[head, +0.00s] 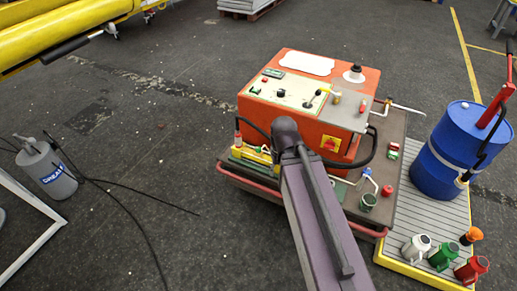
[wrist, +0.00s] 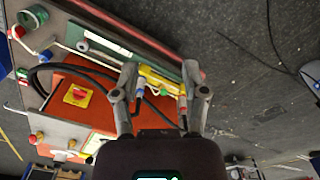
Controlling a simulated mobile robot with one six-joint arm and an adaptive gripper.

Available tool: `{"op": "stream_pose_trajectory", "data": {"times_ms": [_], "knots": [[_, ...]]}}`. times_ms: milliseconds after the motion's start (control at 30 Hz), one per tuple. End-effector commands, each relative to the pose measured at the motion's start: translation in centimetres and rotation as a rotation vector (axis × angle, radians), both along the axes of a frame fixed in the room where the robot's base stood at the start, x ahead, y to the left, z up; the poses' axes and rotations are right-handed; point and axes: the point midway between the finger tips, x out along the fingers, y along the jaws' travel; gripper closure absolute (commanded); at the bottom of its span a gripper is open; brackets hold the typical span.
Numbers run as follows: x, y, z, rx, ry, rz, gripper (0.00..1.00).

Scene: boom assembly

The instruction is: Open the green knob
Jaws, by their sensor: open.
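A small green knob (wrist: 163,92) shows in the wrist view beside a yellow block (wrist: 160,80), between the fingers of my gripper (wrist: 160,78). The gripper is open, with one finger on each side of the block, and nothing is held. In the head view the yellow block (head: 250,155) shows at the machine's front left, and my arm hides the gripper.
The orange machine (head: 310,125) has a control panel, a yellow-and-red switch (head: 331,144) and black hoses. It stands on a grey cart with a red rail (head: 245,183). A blue drum (head: 440,165) and several cans stand at right.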

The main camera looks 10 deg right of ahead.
Motion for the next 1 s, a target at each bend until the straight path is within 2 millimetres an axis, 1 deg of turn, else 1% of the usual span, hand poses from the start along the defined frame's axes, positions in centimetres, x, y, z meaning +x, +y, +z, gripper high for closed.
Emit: {"op": "stream_pose_trajectory", "data": {"times_ms": [33, 67, 100, 167, 267, 367, 467, 567, 600, 667, 700, 767, 800, 967, 1000], "knots": [[0.0, 0.0, 0.0, 0.0, 0.0, 0.0, 0.28], [0.1, 0.0, 0.0, 0.0, 0.0, -0.001, 0.19], [0.2, 0.0, -0.1, 0.0, 0.0, -0.002, 0.18], [0.5, 0.0, -0.3, 0.0, 0.0, -0.006, 0.18], [1.7, 0.0, -1.0, 0.0, 0.0, -0.021, 0.18], [3.6, 0.0, -2.1, -0.001, 0.001, -0.05, 0.18], [6.4, -0.1, -3.6, -0.001, 0.001, -0.097, 0.18], [9.7, -0.1, -5.4, -0.002, 0.002, -0.151, 0.18], [11.2, -0.1, -6.2, -0.003, 0.002, -0.176, 0.18], [13.6, -0.1, -7.4, -0.003, 0.003, -0.214, 0.18], [15.1, -0.1, -8.2, -0.004, 0.003, -0.241, 0.18], [17.4, -0.1, -9.4, -0.005, 0.003, -0.279, 0.18], [19.0, -0.1, -10.2, -0.005, 0.004, -0.306, 0.18], [25.1, -0.1, -13.3, -0.007, 0.005, -0.411, 0.18], [26.6, 0.0, -14.1, -0.008, 0.005, -0.437, 0.18]]}}
